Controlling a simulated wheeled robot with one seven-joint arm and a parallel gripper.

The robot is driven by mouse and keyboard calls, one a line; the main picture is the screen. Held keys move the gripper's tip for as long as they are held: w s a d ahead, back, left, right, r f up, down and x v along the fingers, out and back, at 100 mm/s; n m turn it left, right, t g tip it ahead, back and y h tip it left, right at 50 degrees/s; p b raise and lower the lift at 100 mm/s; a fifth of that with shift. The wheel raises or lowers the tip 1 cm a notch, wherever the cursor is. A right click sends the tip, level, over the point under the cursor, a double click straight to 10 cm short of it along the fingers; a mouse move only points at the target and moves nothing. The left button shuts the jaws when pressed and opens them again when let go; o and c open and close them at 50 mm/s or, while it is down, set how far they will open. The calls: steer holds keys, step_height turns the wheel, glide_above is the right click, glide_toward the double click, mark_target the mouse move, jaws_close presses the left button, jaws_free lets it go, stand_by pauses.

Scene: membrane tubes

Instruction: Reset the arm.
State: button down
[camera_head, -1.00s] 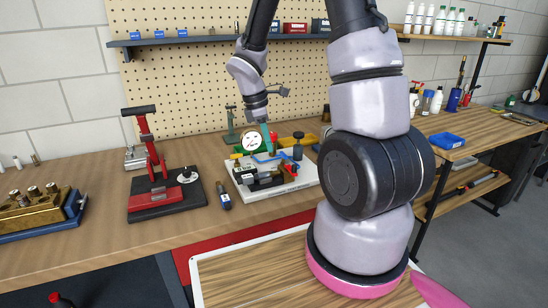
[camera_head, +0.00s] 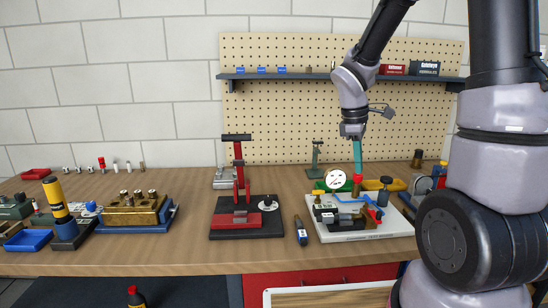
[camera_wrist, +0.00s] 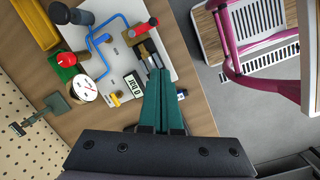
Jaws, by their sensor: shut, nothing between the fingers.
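My gripper (camera_head: 357,158) hangs from my arm in the head view, its teal fingers pointing down over the white-based test rig (camera_head: 350,237). In the wrist view my gripper (camera_wrist: 158,75) has its two fingers together, with nothing between them. The rig carries a white round gauge (camera_head: 335,179), blue tubing (camera_head: 371,203) and a small "0 bar" display (camera_wrist: 134,86). In the wrist view the fingertips lie over the rig beside the display; whether they touch anything I cannot tell.
A red press (camera_head: 240,205) stands left of the rig, with a dark bottle-like tool (camera_head: 301,231) between them. A brass block (camera_head: 132,210) is farther left. A green stand (camera_head: 315,160) and pegboard (camera_head: 285,110) are behind. Bare bench (camera_head: 190,255) lies along the front.

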steer(key=s+a+r+m+t+y, duration=0.1)
steer(key=s+r+m+t+y, duration=0.1)
steer(key=s+r+m, duration=0.5)
steer(key=s+r+m+t+y, duration=0.2)
steer(key=s+r+m+t, duration=0.3)
steer(key=r+m, duration=0.4)
step_height(320, 180, up, 4)
steer(key=shift+s+a+f, duration=0.25)
steer(key=shift+s+a, duration=0.15)
steer(key=shift+s, duration=0.5)
